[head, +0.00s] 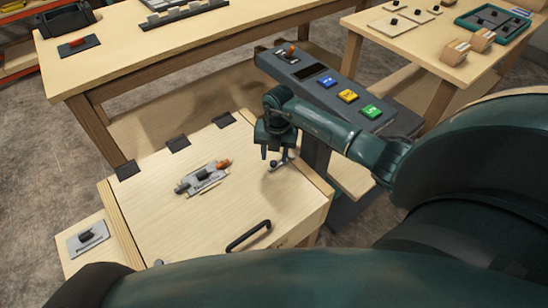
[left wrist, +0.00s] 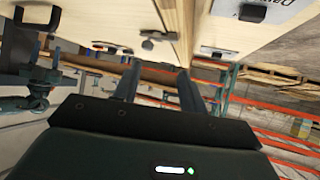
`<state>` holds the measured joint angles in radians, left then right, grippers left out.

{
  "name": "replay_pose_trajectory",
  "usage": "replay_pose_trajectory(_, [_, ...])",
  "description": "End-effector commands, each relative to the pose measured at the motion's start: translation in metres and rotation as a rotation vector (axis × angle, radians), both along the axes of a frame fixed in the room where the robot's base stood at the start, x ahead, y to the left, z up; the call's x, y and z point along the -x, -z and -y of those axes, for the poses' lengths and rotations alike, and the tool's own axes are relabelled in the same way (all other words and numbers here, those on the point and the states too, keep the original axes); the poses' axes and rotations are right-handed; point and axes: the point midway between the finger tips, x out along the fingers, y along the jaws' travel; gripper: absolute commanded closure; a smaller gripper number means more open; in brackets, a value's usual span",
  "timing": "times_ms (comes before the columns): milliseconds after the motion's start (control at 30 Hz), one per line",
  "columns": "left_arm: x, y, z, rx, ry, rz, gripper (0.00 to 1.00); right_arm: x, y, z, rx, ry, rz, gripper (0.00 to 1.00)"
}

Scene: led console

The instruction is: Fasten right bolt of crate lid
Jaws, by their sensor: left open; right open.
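The wooden crate lid (head: 150,215) lies flat and closed in the head view, with a black handle (head: 248,236) near its front edge. A small metal bolt with a dark knob (head: 274,166) is at the lid's right side. My right gripper (head: 274,155) points down just above and beside this bolt, open; contact cannot be told. Another small knob (head: 158,263) shows at the lid's front left, partly near my arm. My left gripper (left wrist: 157,88) is open and empty in the left wrist view, with a metal bolt-like fitting (left wrist: 155,38) beyond its fingers.
A grey plate with an orange-handled latch (head: 203,178) is on the lid. Black hinges (head: 178,143) line its back edge. A console with coloured buttons (head: 348,96) stands close behind my right forearm. A workbench (head: 180,62) is behind the crate. Red shelving (left wrist: 265,107) shows in the left wrist view.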

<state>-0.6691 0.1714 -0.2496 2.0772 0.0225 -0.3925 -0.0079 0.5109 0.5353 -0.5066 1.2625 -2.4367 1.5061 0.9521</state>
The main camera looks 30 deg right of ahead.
Motion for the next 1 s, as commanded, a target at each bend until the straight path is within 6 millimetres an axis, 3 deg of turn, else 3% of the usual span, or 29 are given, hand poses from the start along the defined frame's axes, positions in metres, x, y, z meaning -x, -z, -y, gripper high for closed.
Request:
replay_pose_trajectory(200, [0.0, 0.002, 0.0, 0.0, 0.0, 0.0, 0.58, -0.001, 0.021, -0.001, -0.001, 0.001, -0.001, 0.58])
replay_pose_trajectory(533, [0.0, 0.001, 0.0, 0.0, 0.0, 0.0, 0.58, -0.001, 0.024, -0.001, 0.0, 0.0, 0.001, 0.58])
replay_pose_trajectory(1000, [-0.001, 0.001, 0.0, 0.002, -0.001, 0.003, 0.58, -0.001, 0.024, -0.001, 0.0, 0.0, 0.001, 0.96])
